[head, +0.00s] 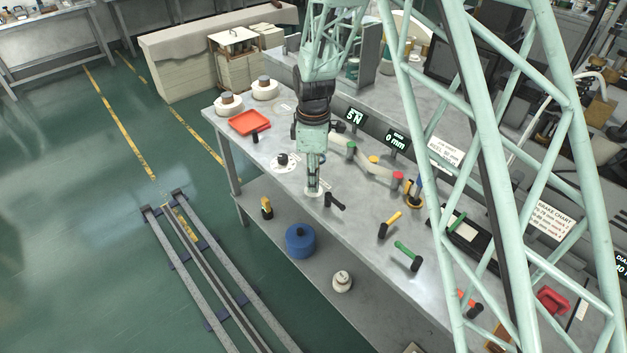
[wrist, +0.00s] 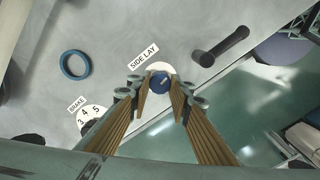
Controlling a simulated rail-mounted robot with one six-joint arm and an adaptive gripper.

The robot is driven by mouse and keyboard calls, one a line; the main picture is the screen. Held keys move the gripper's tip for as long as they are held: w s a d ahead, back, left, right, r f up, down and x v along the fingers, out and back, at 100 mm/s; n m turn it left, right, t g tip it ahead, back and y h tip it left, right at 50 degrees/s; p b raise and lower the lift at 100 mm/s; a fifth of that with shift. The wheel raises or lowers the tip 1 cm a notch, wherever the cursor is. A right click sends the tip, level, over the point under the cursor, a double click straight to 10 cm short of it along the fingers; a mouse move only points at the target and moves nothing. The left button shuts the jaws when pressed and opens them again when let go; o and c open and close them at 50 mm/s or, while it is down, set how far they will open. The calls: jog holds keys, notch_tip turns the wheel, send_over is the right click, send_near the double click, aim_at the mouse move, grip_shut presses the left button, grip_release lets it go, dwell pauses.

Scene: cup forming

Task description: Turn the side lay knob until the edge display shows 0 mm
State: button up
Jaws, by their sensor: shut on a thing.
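The side lay knob (wrist: 162,84) is a small blue knob on a white disc beside a SIDE LAY label (wrist: 144,55). In the wrist view my gripper (wrist: 163,82) has its fingers on both sides of it, closed on it. In the head view my gripper (head: 314,188) points straight down at the bench, over the white disc, and hides the knob. The edge display (head: 396,140) on the back panel reads 0 mm.
A second display (head: 354,118) reads 5 N. The brake knob (head: 281,158) stands left of my gripper. A black-handled tool (head: 335,201) lies close to its right. A blue ring (wrist: 75,65) lies on the bench. A red tray (head: 249,122) is farther back.

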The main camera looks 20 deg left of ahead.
jog(key=o, duration=0.9)
jog(key=shift+r, duration=0.15)
jog(key=shift+r, duration=5.9)
jog(key=shift+r, duration=0.1)
